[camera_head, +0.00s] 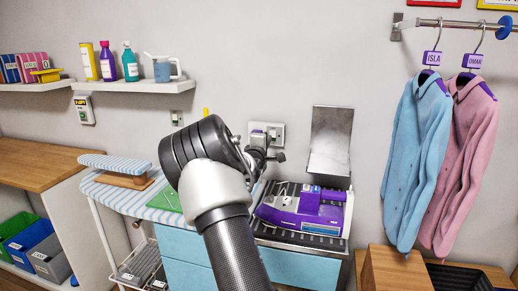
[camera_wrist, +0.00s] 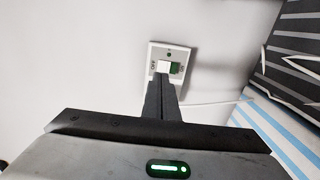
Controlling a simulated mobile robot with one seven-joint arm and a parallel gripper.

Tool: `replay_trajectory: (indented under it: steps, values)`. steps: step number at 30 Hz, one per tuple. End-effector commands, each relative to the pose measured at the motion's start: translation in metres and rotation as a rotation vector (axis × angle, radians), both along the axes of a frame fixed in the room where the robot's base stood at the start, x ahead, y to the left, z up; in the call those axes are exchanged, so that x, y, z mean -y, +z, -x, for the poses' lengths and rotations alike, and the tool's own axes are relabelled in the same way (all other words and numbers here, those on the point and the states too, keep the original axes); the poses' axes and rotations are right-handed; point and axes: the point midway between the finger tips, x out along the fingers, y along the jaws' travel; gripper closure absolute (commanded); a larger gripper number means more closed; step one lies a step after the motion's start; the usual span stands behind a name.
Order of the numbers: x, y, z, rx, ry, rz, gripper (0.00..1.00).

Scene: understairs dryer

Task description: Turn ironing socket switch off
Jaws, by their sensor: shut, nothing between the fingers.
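In the wrist view a white wall plate (camera_wrist: 158,59) carries a small rocker switch (camera_wrist: 174,68), white on its left half and green on its right. OFF is marked at the left and what looks like ON at the right. My gripper (camera_wrist: 162,77) is shut and empty. Its fingertips overlap the lower edge of the switch's white half in the picture; I cannot tell whether they touch it. In the head view my gripper (camera_head: 272,156) is in front of the wall, just below a double socket plate (camera_head: 278,132), partly hidden by my arm.
A purple iron (camera_head: 300,210) rests on a dark rack below the sockets. The striped ironing surface (camera_head: 122,190) is to its left. A grey metal panel (camera_head: 330,140) stands behind the iron. Another small wall plate (camera_head: 177,117) is under the shelf. Shirts (camera_head: 415,150) hang at the right.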

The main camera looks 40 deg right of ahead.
Motion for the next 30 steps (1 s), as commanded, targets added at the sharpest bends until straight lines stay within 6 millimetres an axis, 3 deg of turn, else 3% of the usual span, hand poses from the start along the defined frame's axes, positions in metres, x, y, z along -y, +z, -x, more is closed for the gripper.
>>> replay_trajectory:
  steps: [6, 12, 30]
  values:
    - [-0.038, 0.006, 0.031, -0.001, 0.002, -0.001, 1.0]
    - [-0.055, 0.007, 0.046, 0.0, 0.0, -0.001, 1.0]
    - [-0.057, 0.006, 0.05, 0.0, -0.001, 0.0, 1.0]
